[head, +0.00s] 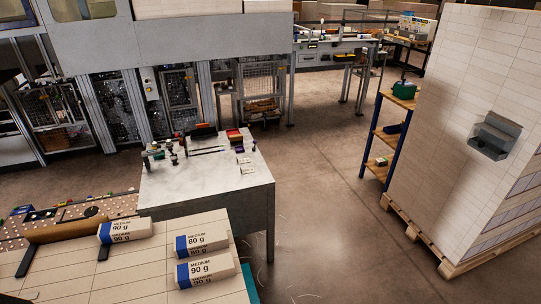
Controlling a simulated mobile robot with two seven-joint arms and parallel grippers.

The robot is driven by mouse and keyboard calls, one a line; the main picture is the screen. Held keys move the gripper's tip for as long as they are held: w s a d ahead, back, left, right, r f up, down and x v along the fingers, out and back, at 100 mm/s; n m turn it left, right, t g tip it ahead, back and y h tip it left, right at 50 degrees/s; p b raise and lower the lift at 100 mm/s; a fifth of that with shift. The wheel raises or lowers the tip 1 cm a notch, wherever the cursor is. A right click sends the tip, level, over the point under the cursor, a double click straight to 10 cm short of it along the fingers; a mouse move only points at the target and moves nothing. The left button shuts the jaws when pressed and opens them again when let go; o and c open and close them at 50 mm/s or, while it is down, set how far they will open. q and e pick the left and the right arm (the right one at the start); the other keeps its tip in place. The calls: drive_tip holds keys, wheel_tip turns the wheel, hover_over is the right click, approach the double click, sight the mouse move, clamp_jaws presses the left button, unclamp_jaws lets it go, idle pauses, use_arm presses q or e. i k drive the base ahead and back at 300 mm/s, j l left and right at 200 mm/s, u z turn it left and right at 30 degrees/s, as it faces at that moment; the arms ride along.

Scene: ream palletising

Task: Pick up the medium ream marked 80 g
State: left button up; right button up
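The medium ream marked 80 g (203,240) is a white block with a blue end band. It lies on a pale, seamed top surface (130,275) at the lower left of the head view. A similar ream marked 90 g (207,270) lies just in front of it and hides part of its front side. Another ream marked 90 g (125,230) lies to the left, apart from the 80 g one. Neither of my grippers shows in the head view.
A tall pallet stack (460,120) and a blue-framed shelf (389,140) stand at the right. The floor (325,215) between is clear.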

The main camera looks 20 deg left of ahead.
sight(190, 245)
drive_tip(key=i+u, duration=0.1)
drive_tip(key=i, duration=0.5)
drive_tip(key=i+l+u, duration=0.1)
drive_tip(key=i, duration=0.5)
drive_tip(key=i+l+u, duration=0.1)
drive_tip(key=i, duration=0.45)
drive_tip(key=i+l+u, duration=0.1)
drive_tip(key=i+l, duration=0.15)
drive_tip(key=i, duration=0.35)
drive_tip(key=i+u, duration=0.1)
drive_tip(key=u, duration=4.1)
